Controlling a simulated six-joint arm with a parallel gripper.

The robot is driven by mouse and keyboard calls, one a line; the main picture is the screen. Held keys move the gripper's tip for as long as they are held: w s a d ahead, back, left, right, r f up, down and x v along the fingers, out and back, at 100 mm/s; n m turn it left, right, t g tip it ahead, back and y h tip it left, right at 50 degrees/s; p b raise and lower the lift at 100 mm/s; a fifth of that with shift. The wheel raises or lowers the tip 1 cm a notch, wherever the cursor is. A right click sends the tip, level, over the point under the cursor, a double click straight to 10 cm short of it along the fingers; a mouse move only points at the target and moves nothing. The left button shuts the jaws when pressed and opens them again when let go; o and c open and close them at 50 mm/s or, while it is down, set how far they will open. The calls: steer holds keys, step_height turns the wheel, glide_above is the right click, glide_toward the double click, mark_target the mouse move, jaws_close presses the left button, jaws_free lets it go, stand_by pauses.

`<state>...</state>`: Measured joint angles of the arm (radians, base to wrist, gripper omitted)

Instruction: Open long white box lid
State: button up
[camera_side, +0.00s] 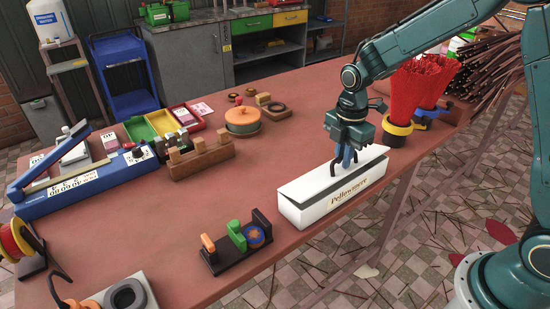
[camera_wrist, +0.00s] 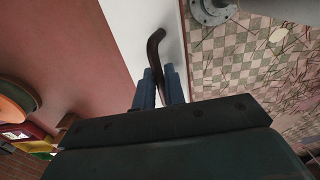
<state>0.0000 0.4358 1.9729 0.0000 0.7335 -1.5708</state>
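A long white box (camera_side: 335,206) with gold lettering stands near the table's front edge. Its white lid (camera_side: 300,188) lies over the top, and a dark band shows between the lid and the lettered front wall, so the lid looks slightly raised there. My gripper (camera_side: 345,158) is above the middle of the lid, pointing down. In the wrist view, the blue fingers of my gripper (camera_wrist: 159,88) are close together on both sides of a dark curved handle (camera_wrist: 155,48) over the white lid (camera_wrist: 135,25). The handle's lower part is hidden between the fingers.
A small dark rack (camera_side: 240,248) with coloured pieces is at front left. A wooden block stand (camera_side: 200,158) is farther back. The table (camera_side: 150,220) between them is clear.

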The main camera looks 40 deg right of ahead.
steer(key=shift+w+r, duration=0.3)
steer(key=shift+w, duration=0.25)
stand_by(0.4)
steer(key=shift+w+r, duration=0.2)
steer(key=shift+w, duration=0.05)
steer(key=shift+w+r, duration=0.1)
steer(key=shift+w, duration=0.25)
stand_by(0.4)
steer(key=shift+w+r, duration=0.1)
steer(key=shift+w, duration=0.25)
steer(key=shift+w+r, duration=0.15)
steer(key=shift+w, duration=0.8)
stand_by(0.3)
steer(key=shift+w, duration=0.4)
steer(key=shift+w, duration=0.35)
stand_by(0.4)
